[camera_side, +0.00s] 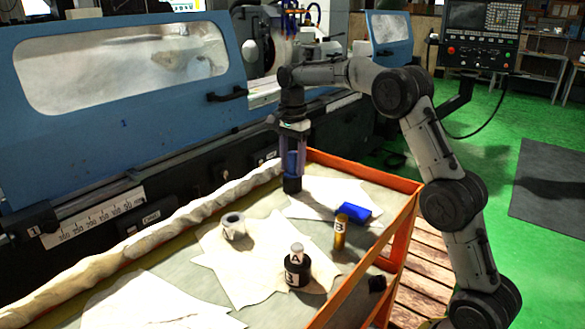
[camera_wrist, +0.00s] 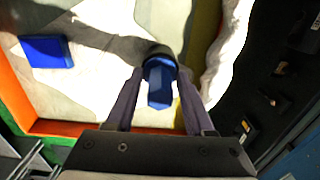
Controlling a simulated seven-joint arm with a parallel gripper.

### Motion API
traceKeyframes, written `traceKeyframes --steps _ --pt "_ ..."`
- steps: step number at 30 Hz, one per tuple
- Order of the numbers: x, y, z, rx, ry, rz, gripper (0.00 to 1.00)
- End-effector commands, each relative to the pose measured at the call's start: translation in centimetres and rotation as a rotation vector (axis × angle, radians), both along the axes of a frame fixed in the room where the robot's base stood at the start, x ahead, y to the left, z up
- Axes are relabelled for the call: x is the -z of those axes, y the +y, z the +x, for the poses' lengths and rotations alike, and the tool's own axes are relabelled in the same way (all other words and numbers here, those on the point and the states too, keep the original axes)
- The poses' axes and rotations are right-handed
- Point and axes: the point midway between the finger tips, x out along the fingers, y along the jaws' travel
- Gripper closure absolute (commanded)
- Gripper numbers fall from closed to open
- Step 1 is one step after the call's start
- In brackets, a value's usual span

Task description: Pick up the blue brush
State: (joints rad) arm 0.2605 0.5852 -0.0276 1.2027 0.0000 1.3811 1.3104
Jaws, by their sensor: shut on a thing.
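The blue brush (camera_side: 292,163) stands upright near the back of the orange-framed table, with its dark round end (camera_side: 292,184) at the bottom. My gripper (camera_side: 293,155) points straight down over it and is shut on its blue handle. In the wrist view the brush (camera_wrist: 160,90) sits between the two fingers of my gripper (camera_wrist: 158,97), with the dark end beyond the handle. The brush's dark end is at or just above the table surface; I cannot tell whether it touches.
A blue block (camera_side: 355,211), also in the wrist view (camera_wrist: 46,51), and a yellow cylinder (camera_side: 340,232) are nearby. The orange table rim (camera_side: 365,172) and blue grinder cover (camera_side: 110,90) border the area.

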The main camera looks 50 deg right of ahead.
Motion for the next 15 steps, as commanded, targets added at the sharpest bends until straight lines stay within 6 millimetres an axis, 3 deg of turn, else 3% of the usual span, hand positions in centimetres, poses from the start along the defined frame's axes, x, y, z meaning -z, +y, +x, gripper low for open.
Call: traceKeyframes --steps 8,15 --pt "-0.8 0.0 0.0 0.0 -0.002 0.0 1.0" --pt "-3.8 0.0 0.1 0.0 -0.004 -0.001 1.0"
